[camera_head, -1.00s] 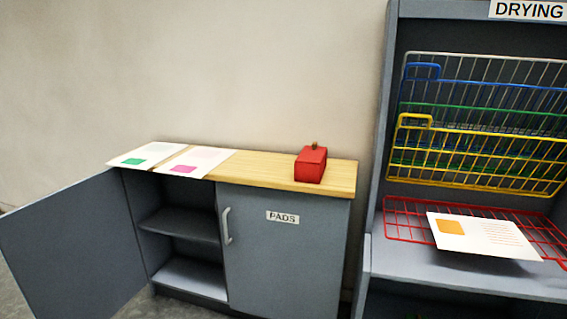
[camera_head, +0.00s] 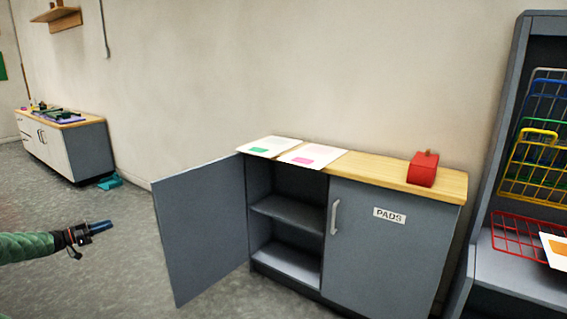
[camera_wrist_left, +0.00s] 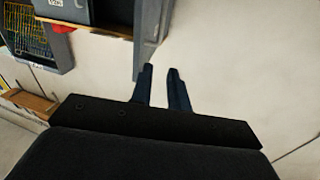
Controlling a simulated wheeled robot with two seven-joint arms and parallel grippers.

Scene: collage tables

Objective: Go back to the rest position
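My left gripper (camera_head: 108,226) reaches in low from the left on its green-sleeved arm, over the grey floor and left of the cabinet's open door (camera_head: 205,228). In the left wrist view its two dark blue fingers (camera_wrist_left: 160,68) stand apart with nothing between them, so it is open and empty. It touches nothing that I can see. My right gripper does not show in either view.
The grey PADS cabinet (camera_head: 385,250) has a wooden top bearing two printed sheets (camera_head: 268,146) and a red box (camera_head: 423,169). The drying rack (camera_head: 490,200) stands at right. A white-fronted cabinet (camera_head: 85,150) stands far left.

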